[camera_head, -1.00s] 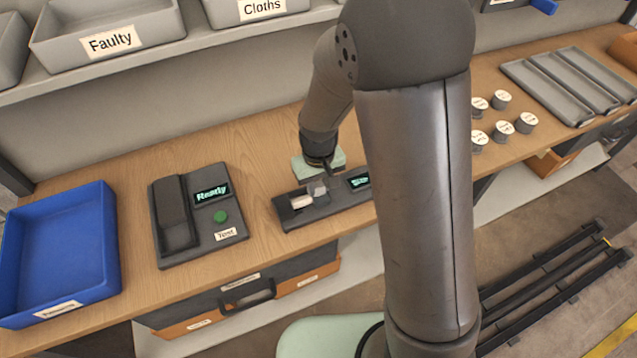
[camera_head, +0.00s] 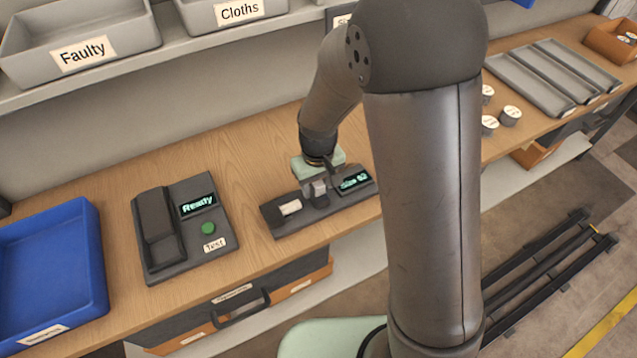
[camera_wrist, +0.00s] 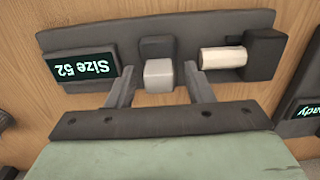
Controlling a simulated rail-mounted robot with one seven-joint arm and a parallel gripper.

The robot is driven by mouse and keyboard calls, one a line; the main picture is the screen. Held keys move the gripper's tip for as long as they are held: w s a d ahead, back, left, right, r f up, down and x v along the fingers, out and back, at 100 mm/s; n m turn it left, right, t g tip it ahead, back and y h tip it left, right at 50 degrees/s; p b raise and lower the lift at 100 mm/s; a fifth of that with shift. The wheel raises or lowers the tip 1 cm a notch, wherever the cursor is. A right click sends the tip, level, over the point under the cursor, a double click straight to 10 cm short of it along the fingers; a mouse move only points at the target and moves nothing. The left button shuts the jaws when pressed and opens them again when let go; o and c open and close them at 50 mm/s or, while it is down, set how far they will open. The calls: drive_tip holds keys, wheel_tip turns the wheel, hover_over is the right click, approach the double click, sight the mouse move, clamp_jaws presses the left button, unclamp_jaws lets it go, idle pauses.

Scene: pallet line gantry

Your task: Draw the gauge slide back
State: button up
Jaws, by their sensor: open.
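The gauge (camera_head: 345,200) is a dark bar on the bench with a lit screen (camera_head: 355,180), reading "Size 52" in the wrist view (camera_wrist: 88,66). Its slide carries a light grey block (camera_wrist: 158,76) in the middle of the bar. A pale cylinder (camera_wrist: 222,58) lies on the gauge against the dark end block (camera_wrist: 265,55), with a gap between it and the slide. It also shows in the head view (camera_head: 289,208). My gripper (camera_wrist: 160,78) is open, one finger on each side of the grey block. Contact between fingers and block is unclear.
A tester (camera_head: 222,245) with a "Ready" screen and green button stands left of the gauge, and a blue tray (camera_head: 88,245) farther left. Labelled bins, one "Faulty" (camera_head: 140,40), stand on the shelf above. Several round tins and grey trays (camera_head: 530,85) lie to the right.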

sight(318, 184)
wheel_tip(318, 184, up, 18)
drive_tip(key=shift+f+b, duration=0.25)
drive_tip(key=shift+b, duration=0.2)
idle(0.4)
drive_tip(key=s+d+f+m, duration=0.2)
drive_tip(key=s+d, duration=0.4)
drive_tip(key=s, duration=0.3)
drive_tip(key=s+d+f+m, duration=0.2)
drive_tip(key=s+d, duration=0.4)
drive_tip(key=s, duration=0.3)
drive_tip(key=shift+d+f+m, duration=0.15)
drive_tip(key=shift+d+m, duration=0.2)
drive_tip(key=shift+m, duration=0.05)
